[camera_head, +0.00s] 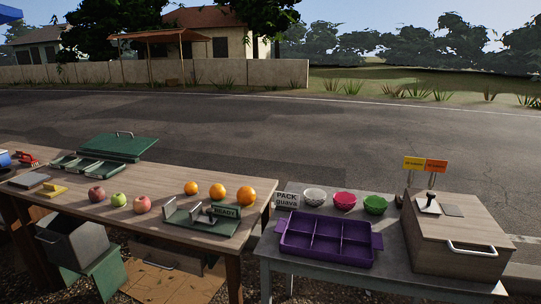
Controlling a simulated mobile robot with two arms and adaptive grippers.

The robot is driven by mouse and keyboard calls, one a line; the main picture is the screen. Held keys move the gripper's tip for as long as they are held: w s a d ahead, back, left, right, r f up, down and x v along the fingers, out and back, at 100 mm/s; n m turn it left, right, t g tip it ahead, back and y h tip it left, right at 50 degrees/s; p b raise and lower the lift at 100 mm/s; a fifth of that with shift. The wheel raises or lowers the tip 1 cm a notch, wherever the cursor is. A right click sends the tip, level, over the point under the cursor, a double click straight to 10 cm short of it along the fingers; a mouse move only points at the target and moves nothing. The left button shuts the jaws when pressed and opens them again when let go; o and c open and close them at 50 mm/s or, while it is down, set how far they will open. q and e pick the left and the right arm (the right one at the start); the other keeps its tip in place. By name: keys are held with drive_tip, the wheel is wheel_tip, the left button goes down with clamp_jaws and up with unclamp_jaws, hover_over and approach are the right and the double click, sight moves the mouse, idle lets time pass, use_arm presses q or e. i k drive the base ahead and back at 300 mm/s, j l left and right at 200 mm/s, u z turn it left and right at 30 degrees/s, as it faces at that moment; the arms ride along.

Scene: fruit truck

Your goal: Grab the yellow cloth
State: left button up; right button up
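A small yellow cloth (51,190) lies flat on the wooden table (150,178) at the left, near its front edge. It is next to a grey flat piece (30,180) and left of the apples. Neither of my grippers shows in the head view.
Apples (97,195) and oranges (218,191) stand along the table, with a green READY rack (200,222) in front of the oranges. A green lidded case (118,146) is behind. A purple tray (328,258) and wooden box (440,262) are on the right table.

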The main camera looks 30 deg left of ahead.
sight(50, 190)
drive_tip(key=u, duration=2.45)
drive_tip(key=i+j+u, duration=0.4)
drive_tip(key=i, duration=0.35)
drive_tip(key=i+u, duration=0.45)
drive_tip(key=i, duration=0.35)
